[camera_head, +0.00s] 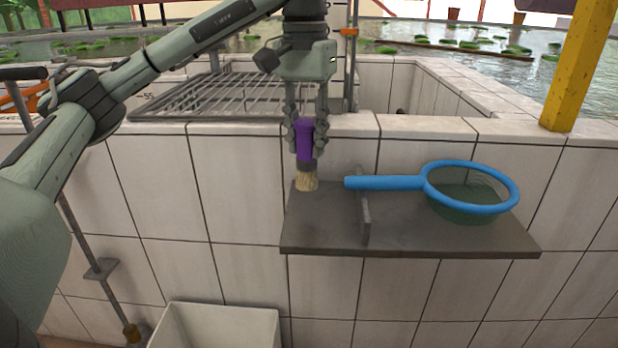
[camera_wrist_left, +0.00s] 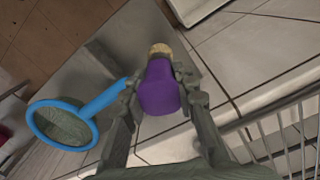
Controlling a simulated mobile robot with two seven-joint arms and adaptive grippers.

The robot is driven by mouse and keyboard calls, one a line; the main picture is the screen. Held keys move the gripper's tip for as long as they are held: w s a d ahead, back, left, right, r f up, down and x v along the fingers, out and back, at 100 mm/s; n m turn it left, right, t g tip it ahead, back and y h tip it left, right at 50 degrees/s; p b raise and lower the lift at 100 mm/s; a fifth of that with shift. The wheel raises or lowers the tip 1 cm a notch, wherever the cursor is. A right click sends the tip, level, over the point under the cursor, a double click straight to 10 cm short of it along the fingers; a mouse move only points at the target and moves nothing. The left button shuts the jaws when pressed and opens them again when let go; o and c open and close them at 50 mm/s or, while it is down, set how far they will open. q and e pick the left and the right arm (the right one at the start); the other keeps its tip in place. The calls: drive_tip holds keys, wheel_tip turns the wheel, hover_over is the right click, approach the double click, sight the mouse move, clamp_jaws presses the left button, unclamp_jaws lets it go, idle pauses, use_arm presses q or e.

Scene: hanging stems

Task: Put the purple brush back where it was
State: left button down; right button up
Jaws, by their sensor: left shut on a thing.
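The purple brush (camera_head: 305,143) has a purple handle and pale bristles that point down. My left gripper (camera_head: 306,135) is shut on its handle from above, and the brush hangs about upright. Its bristles are at the left part of the grey shelf (camera_head: 320,235); I cannot tell whether they touch it. In the left wrist view the purple handle (camera_wrist_left: 160,90) sits between the fingers (camera_wrist_left: 160,100), with the bristles beyond it. My right gripper is not in view.
A blue-rimmed net (camera_head: 470,208) lies on the shelf's right part, its handle crossing a low upright divider (camera_head: 363,215). A white bin (camera_head: 215,325) stands below left. A metal rack (camera_head: 215,92) lies behind the tiled wall. A yellow post (camera_head: 580,65) stands at the right.

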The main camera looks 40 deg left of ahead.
sight(307, 166)
use_arm(q)
drive_tip(key=shift+f, duration=0.2)
wheel_tip(307, 166, down, 5)
drive_tip(key=shift+r, duration=0.2)
drive_tip(key=shift+f, duration=0.1)
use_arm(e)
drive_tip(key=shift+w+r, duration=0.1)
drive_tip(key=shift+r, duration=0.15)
use_arm(q)
drive_tip(key=shift+f, duration=0.15)
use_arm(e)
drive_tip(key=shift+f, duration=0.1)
use_arm(q)
drive_tip(key=c, duration=1.2)
unclamp_jaws()
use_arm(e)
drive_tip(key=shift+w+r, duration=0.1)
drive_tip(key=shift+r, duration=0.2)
